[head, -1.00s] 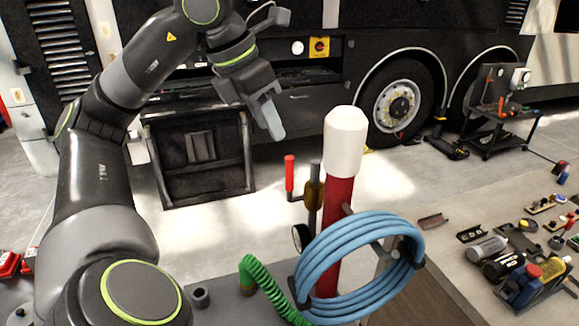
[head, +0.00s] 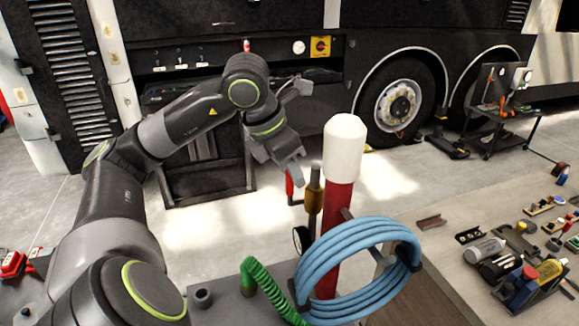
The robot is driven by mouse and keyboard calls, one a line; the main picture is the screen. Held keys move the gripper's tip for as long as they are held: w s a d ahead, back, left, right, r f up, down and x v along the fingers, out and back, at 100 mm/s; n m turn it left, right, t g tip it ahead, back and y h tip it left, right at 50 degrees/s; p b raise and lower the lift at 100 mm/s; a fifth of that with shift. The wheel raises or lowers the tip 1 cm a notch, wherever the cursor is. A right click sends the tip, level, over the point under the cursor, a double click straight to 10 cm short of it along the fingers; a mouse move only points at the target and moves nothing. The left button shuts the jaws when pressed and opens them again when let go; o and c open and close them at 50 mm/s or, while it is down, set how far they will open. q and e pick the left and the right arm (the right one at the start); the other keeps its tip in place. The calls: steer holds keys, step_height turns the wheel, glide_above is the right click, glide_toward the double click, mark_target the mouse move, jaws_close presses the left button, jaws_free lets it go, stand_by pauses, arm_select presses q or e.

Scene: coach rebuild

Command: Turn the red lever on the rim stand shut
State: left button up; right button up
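The red lever (head: 289,186) stands upright beside a thin post with a brass-coloured fitting (head: 314,200), its lower end joined toward that post. The rim stand's tall red column (head: 337,205) with a white cap is just right of it. My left gripper (head: 294,174) reaches in from the left and points down at the lever, overlapping its top in the picture. Whether the fingers touch the lever, stand around it or are in front of it I cannot tell, nor how far apart they are. My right gripper is out of view.
A coiled blue hose (head: 360,262) hangs on the column. A green spiral hose (head: 262,283) lies in front at left. A coach with wheels (head: 398,105) stands behind.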

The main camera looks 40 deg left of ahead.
arm_select(q)
jaws_close()
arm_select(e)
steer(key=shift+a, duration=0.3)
